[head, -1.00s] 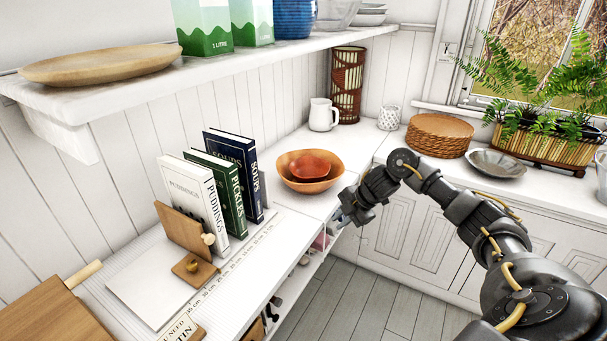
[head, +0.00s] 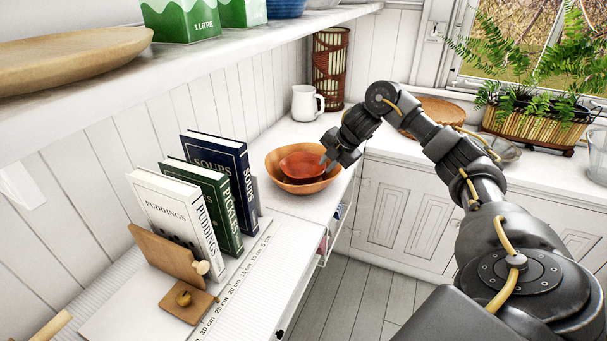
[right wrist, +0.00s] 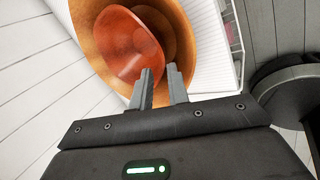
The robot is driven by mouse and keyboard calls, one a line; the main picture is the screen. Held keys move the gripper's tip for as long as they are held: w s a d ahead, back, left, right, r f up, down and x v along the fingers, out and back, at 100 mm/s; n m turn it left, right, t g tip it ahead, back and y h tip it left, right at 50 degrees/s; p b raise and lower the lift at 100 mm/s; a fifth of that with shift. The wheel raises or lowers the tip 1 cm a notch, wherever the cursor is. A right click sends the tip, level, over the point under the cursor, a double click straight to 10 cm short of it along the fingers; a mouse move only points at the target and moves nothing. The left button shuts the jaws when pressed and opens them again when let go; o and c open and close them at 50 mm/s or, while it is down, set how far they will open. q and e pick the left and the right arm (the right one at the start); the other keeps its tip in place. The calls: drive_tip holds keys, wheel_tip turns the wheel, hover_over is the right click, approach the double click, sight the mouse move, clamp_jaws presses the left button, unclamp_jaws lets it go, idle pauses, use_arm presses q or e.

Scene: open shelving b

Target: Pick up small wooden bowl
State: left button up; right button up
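The small wooden bowl (head: 301,165) is reddish brown and sits inside a larger, lighter wooden bowl (head: 275,164) on the white counter. In the right wrist view the small bowl (right wrist: 128,42) lies off-centre within the larger bowl (right wrist: 182,35). My right gripper (head: 327,163) is at the right side of the bowls, pointing down. In the right wrist view its two fingers (right wrist: 161,75) are apart with a gap between them. One fingertip overlaps the small bowl's near edge; the other is over the larger bowl. Contact cannot be told. My left gripper is not in view.
Upright books (head: 215,180) stand left of the bowls, with a wooden holder (head: 170,262) in front. A white jug (head: 305,103) and a woven lamp (head: 330,68) are behind. A shelf (head: 200,62) overhangs the counter's left. The counter edge drops to the floor.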

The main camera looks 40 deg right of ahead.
sight(317, 175)
drive_tip(key=x, duration=0.3)
drive_tip(key=shift+w, duration=0.25)
drive_tip(key=shift+s, duration=0.15)
drive_tip(key=shift+f, duration=0.1)
drive_tip(key=x, duration=0.4)
drive_tip(key=shift+w+d+f, duration=0.15)
drive_tip(key=shift+w+f, duration=0.1)
drive_tip(key=shift+f, duration=0.2)
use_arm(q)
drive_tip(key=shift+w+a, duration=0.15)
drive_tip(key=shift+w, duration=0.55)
use_arm(e)
clamp_jaws()
